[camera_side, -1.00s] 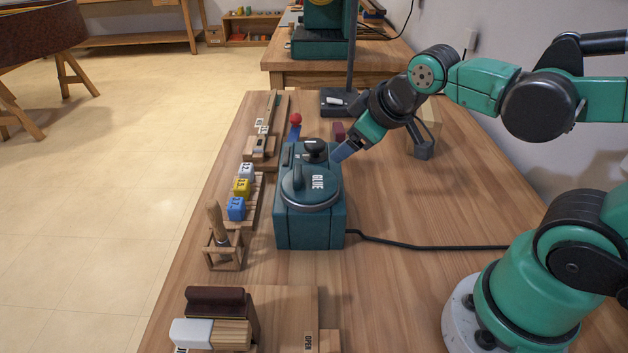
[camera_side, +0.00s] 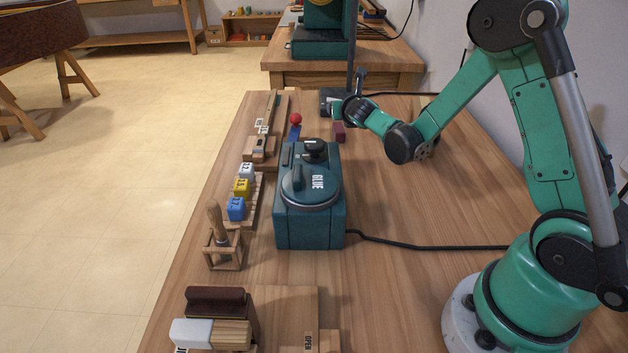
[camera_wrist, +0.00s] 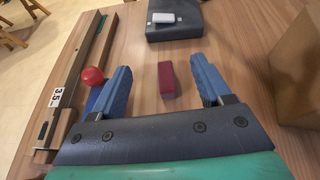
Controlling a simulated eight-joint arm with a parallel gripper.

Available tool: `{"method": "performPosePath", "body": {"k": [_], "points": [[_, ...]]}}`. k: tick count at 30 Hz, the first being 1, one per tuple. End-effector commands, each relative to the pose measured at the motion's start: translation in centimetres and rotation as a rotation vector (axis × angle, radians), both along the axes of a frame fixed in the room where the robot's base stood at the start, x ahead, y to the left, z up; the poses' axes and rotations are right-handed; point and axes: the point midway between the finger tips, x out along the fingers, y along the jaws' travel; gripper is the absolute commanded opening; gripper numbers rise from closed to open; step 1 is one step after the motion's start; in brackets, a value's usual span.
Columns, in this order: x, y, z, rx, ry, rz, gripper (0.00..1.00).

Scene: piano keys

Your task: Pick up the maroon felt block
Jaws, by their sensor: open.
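The maroon felt block (camera_side: 339,132) lies on the workbench just behind the teal glue pot in the side view. In the wrist view the maroon felt block (camera_wrist: 167,79) lies between and a little beyond my two blue fingers. My gripper (camera_wrist: 161,84) is open and empty, its fingers spread to either side of the block. I cannot tell how high the fingers are above the bench. In the side view my gripper's fingers are hard to make out near the dark box at the back.
The teal glue pot (camera_side: 310,205) stands in front of the block. A red ball (camera_wrist: 93,76) is close to my left finger. A dark box (camera_wrist: 174,20) with a white piece lies beyond the block. A wooden box (camera_wrist: 298,70) is at the right.

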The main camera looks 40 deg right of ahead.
Motion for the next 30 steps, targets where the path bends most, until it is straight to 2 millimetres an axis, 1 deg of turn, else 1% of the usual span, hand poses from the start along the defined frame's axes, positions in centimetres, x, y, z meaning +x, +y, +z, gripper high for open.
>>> {"method": "performPosePath", "body": {"k": [1,6,12,15,20,27,30], "points": [[0.0,0.0,-1.0,0.001,-0.001,0.000,0.71],[0.0,0.0,-3.7,0.003,-0.001,0.000,0.71],[0.1,0.0,-6.2,0.004,-0.002,-0.002,0.71],[0.9,-0.7,-6.5,0.006,-0.003,-0.003,0.71],[1.7,-1.5,-6.9,0.005,-0.003,-0.003,0.71],[4.5,-3.8,-8.4,0.005,-0.004,-0.004,0.71],[5.1,-4.3,-8.7,0.004,-0.004,-0.002,0.71]]}}
